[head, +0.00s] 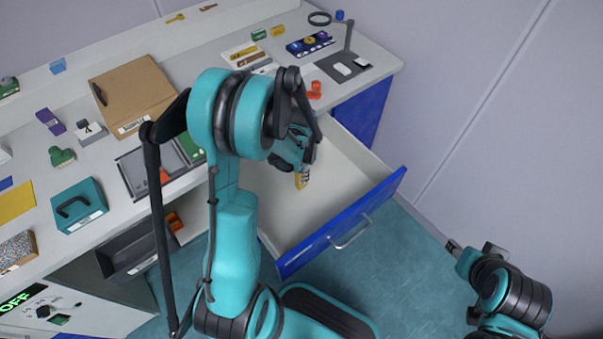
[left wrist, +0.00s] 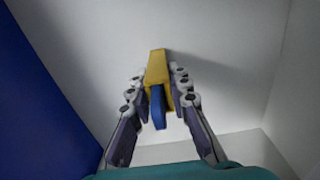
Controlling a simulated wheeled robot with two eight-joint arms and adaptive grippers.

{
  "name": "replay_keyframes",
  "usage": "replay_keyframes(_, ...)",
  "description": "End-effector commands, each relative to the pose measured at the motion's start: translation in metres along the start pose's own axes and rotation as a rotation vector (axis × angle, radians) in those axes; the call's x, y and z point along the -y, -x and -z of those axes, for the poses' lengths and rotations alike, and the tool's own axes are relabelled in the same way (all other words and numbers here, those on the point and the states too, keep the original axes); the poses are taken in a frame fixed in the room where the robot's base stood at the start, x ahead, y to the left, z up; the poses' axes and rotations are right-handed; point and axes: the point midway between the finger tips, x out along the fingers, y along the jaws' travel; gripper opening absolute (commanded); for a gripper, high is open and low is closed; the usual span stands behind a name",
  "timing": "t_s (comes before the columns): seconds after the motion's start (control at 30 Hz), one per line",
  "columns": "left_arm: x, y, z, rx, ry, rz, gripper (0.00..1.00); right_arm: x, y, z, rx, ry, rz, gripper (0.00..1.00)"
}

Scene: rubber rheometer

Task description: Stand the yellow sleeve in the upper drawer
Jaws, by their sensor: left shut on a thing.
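The yellow sleeve (head: 302,180) is in my left gripper (head: 300,165), over the inside of the open upper drawer (head: 340,230). In the left wrist view the sleeve (left wrist: 157,68) sits between the two fingers of my left gripper (left wrist: 160,92), with a blue piece (left wrist: 158,108) at its near end. The fingers are shut on it. I cannot tell whether the sleeve touches the drawer floor. My right gripper (head: 453,247) is at the lower right, away from the drawer; its jaws are too small to read.
The drawer's pale inside looks empty around the sleeve. The worktop behind holds a cardboard box (head: 130,90), a teal case (head: 79,205), a grey tray (head: 140,178), an orange object (head: 315,90) and a blue rack (head: 309,44). Blue-green floor lies before the drawer.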

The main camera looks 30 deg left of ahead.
Motion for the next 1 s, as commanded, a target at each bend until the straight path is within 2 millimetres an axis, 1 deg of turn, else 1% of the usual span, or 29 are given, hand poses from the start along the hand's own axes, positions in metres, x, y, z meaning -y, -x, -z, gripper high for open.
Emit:
replay_keyframes(0.27, 0.000, -0.001, 0.000, 0.000, 0.000, 0.000, 0.00, 0.000, 0.000, 0.000, 0.000, 0.000, 0.000, 0.42)
replay_keyframes(0.83, 0.000, -0.012, 0.000, 0.000, 0.000, 0.000, 0.00, 0.000, -0.006, -0.004, 0.000, 0.000, 0.000, 0.42)
replay_keyframes(0.87, 0.000, -0.012, 0.000, 0.000, 0.000, 0.000, 0.23, 0.000, -0.006, -0.004, 0.000, 0.000, 0.000, 0.42)
replay_keyframes(0.9, 0.000, -0.011, 0.000, 0.000, 0.000, 0.000, 0.34, 0.000, -0.005, -0.004, 0.000, 0.000, 0.000, 0.42)
replay_keyframes(0.93, 0.000, -0.011, 0.000, 0.000, 0.000, 0.000, 0.42, 0.000, -0.005, -0.004, 0.000, 0.000, 0.000, 0.42)
replay_keyframes(1.0, 0.000, -0.011, 0.000, 0.000, 0.000, 0.000, 0.42, 0.000, -0.005, -0.004, 0.000, 0.000, 0.000, 0.42)
